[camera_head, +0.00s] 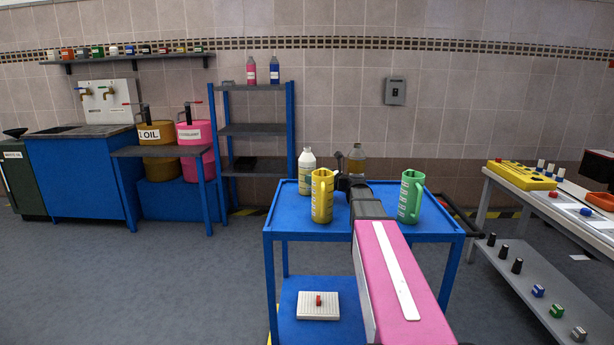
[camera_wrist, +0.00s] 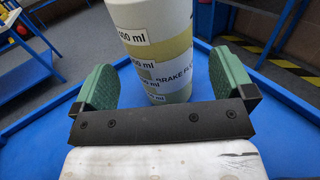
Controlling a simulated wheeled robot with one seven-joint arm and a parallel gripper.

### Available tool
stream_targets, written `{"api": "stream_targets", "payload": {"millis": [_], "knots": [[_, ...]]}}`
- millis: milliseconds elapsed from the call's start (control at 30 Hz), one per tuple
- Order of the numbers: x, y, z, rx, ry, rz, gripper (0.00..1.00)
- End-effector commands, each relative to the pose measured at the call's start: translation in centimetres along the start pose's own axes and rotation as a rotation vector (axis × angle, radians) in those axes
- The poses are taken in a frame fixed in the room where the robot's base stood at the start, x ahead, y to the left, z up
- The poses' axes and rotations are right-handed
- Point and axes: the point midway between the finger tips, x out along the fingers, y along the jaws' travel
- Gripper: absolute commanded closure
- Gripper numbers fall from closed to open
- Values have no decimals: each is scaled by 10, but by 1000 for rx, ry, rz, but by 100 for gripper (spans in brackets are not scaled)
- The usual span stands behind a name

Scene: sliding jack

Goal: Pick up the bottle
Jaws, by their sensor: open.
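In the wrist view, a pale, see-through bottle (camera_wrist: 155,50) with ml marks and "BRAKE FLUID" lettering stands upright between the green pads of my gripper (camera_wrist: 162,78). The pads are open, with a gap on each side of it.
A yellow jug (camera_head: 322,196) stands left of my gripper and a green jug (camera_head: 410,196) right of it on the blue cart (camera_head: 285,213). A workbench (camera_head: 512,184) stands at the right. A blue shelf rack (camera_head: 252,130) is behind left. The floor at left is clear.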

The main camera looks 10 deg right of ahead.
Motion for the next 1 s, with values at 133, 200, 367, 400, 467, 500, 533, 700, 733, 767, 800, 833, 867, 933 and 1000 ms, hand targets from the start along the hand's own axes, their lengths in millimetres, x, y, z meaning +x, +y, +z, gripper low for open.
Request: {"api": "stream_targets", "payload": {"millis": [133,200,367,400,467,500,533,700,733,767,800,833,867,933,1000], "knots": [[10,-1,-1,0,0,1,0],[19,-1,-1,0,0,1,0],[42,-2,-2,0,0,1,0],[47,-2,-2,0,0,1,0],[51,-1,-2,0,0,1,0],[52,-1,-2,0,0,0,0],[52,0,-2,0,0,0,0],[52,0,-2,0,0,0,3],[52,0,-2,0,0,0,13],[52,0,-2,0,0,0,23],[52,0,-2,0,0,0,36],[52,0,-2,0,0,0,46],[52,0,-2,0,0,0,55],[51,0,-1,0,-1,0,64],[51,0,-1,0,-1,0,64]]}}
